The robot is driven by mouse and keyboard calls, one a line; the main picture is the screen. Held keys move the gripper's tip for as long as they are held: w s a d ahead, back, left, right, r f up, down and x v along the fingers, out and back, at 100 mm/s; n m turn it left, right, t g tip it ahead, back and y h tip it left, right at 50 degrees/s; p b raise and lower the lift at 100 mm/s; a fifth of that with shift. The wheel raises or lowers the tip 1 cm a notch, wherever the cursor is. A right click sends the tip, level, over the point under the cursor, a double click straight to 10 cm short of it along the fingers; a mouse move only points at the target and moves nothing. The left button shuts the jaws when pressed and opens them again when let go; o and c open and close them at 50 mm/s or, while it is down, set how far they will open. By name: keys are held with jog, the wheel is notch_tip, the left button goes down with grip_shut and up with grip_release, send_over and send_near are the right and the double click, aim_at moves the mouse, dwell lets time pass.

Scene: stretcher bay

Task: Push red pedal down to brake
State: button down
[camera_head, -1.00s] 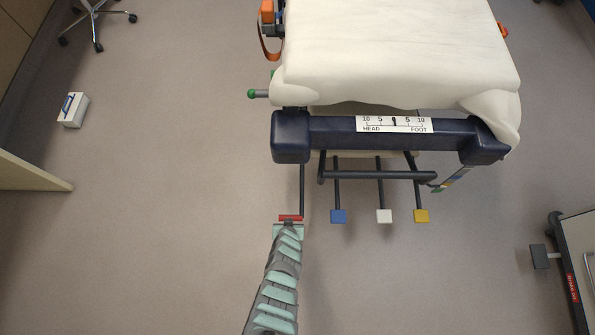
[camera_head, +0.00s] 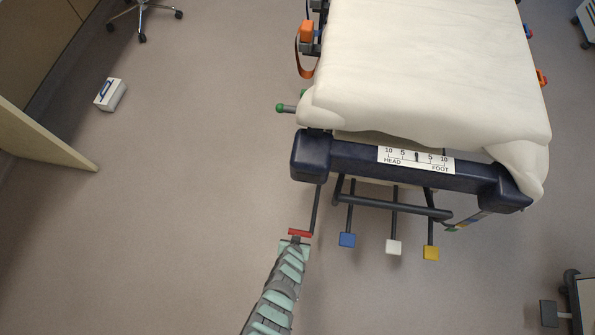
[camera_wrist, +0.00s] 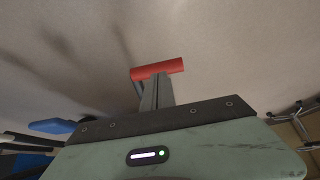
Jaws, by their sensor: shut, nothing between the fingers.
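The red pedal (camera_head: 300,233) sits at the end of a dark rod at the stretcher's left front corner. In the wrist view the red pedal (camera_wrist: 157,70) lies crosswise just past my fingertips. My gripper (camera_head: 296,241) is shut and empty, with its tip at the near side of the red pedal. In the wrist view my gripper (camera_wrist: 157,88) shows its fingers together, overlapping the pedal's near edge. I cannot tell whether they touch it. The stretcher (camera_head: 345,163) has a dark blue end bar and a white mattress.
A blue pedal (camera_head: 347,240), a white pedal (camera_head: 393,247) and a yellow pedal (camera_head: 431,252) stand in a row to the right. A dark cross bar (camera_head: 400,208) runs above them. A cart (camera_head: 588,300) is at the lower right.

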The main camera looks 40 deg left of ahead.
jog(key=s+d+r+p, duration=0.2)
jog(key=s+d+r, duration=0.1)
jog(key=s+r, duration=0.3)
jog(key=shift+d+r+p, duration=0.3)
jog(key=shift+d+r, duration=0.05)
jog(key=shift+d, duration=0.05)
